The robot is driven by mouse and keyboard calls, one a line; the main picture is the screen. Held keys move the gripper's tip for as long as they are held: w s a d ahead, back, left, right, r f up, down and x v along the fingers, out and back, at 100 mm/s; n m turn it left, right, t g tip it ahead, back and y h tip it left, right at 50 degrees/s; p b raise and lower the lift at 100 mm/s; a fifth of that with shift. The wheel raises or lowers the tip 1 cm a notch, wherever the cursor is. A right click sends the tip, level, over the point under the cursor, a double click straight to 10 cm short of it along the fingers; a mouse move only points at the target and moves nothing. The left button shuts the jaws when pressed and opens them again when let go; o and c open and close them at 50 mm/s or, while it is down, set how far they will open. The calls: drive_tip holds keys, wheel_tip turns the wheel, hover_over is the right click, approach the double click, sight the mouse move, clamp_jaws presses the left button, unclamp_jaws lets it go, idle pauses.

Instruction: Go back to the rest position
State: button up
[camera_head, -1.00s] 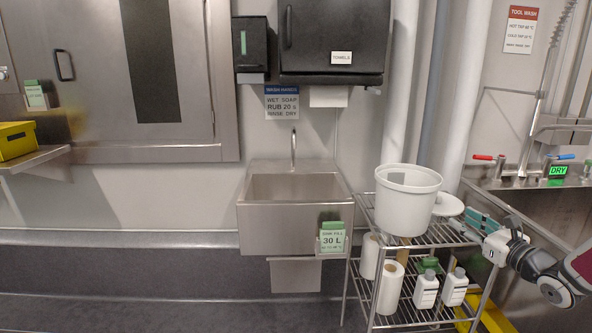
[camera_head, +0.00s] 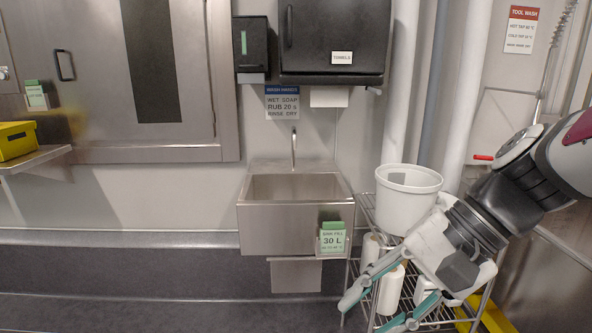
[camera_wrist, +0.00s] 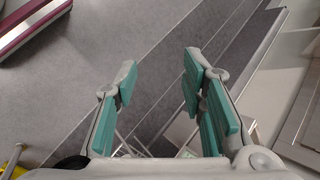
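My gripper (camera_head: 370,311) is at the lower right of the head view, pointing down and left in front of the wire cart. Its teal-padded fingers are spread apart. In the wrist view my gripper (camera_wrist: 158,75) is open with nothing between the fingers, and grey floor shows beyond them. My arm covers the right part of the cart and most of the tool-wash sink in the head view.
A wire cart (camera_head: 367,210) holds a white bucket (camera_head: 408,205) on top and paper rolls (camera_head: 391,290) below. A steel hand sink (camera_head: 294,225) with a green-white sign (camera_head: 332,238) is left of it. A yellow box (camera_head: 17,140) sits on a shelf at far left.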

drive_tip(key=s+d+f+n+h, duration=0.1)
drive_tip(key=s+d+n+h, duration=0.3)
drive_tip(key=s, duration=0.4)
drive_tip(key=s+d+f+n+h, duration=0.1)
drive_tip(key=s+d+n+h, duration=0.25)
drive_tip(key=s+d, duration=0.35)
wheel_tip(320, 180, up, 24)
drive_tip(key=a+t+p, duration=0.1)
drive_tip(key=t+p, duration=0.2)
drive_tip(key=p, duration=1.9)
drive_tip(key=shift+s+a+m+t+p, duration=0.2)
drive_tip(key=shift+a+m+t+p, duration=0.1)
drive_tip(key=shift+m+p, duration=0.15)
